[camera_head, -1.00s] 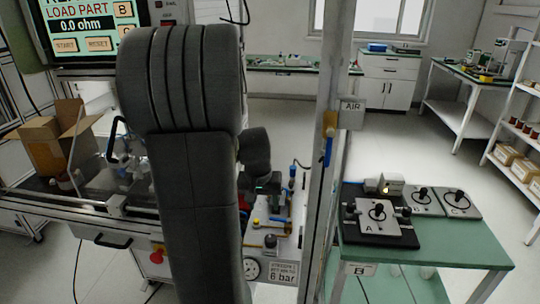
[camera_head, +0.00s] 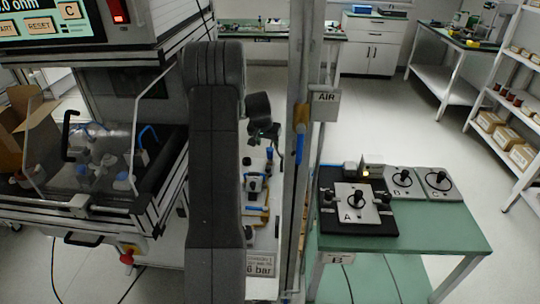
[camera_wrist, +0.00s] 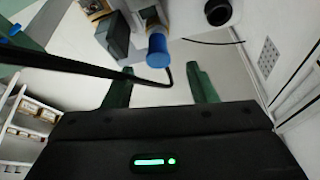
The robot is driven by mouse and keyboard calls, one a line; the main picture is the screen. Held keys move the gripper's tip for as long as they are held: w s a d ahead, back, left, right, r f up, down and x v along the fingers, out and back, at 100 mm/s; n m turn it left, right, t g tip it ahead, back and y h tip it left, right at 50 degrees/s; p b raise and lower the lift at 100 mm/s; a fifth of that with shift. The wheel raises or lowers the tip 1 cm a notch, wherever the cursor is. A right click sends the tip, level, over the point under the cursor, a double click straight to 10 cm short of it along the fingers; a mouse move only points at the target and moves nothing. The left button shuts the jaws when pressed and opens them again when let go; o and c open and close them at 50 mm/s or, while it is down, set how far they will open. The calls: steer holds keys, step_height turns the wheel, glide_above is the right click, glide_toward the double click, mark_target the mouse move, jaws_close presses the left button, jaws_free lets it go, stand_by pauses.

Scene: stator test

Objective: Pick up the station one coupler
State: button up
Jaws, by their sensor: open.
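In the head view my gripper (camera_head: 268,132) is small and dark, beside my arm and above the air panel. A blue-capped cylindrical fitting (camera_wrist: 157,51) lies just beyond the fingers in the wrist view, apart from them. It may be the station one coupler; I cannot tell for sure. In the head view the air panel (camera_head: 258,232) carries blue and yellow fittings and a "6 bar" label (camera_head: 260,267). My arm hides part of this panel.
A metal post with an AIR sign (camera_head: 325,97) and a valve stands right of the panel. A green table (camera_head: 430,240) holds plates A, B and C. A test bench with a clear guard (camera_head: 105,165) stands left. A dark cable (camera_wrist: 70,62) crosses the wrist view.

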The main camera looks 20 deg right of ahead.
mark_target(270, 149)
steer(key=shift+p+x, duration=0.6)
steer(key=shift+x, duration=2.95)
steer(key=shift+s+d, duration=0.1)
steer(key=shift+c, duration=0.4)
steer(key=c, duration=1)
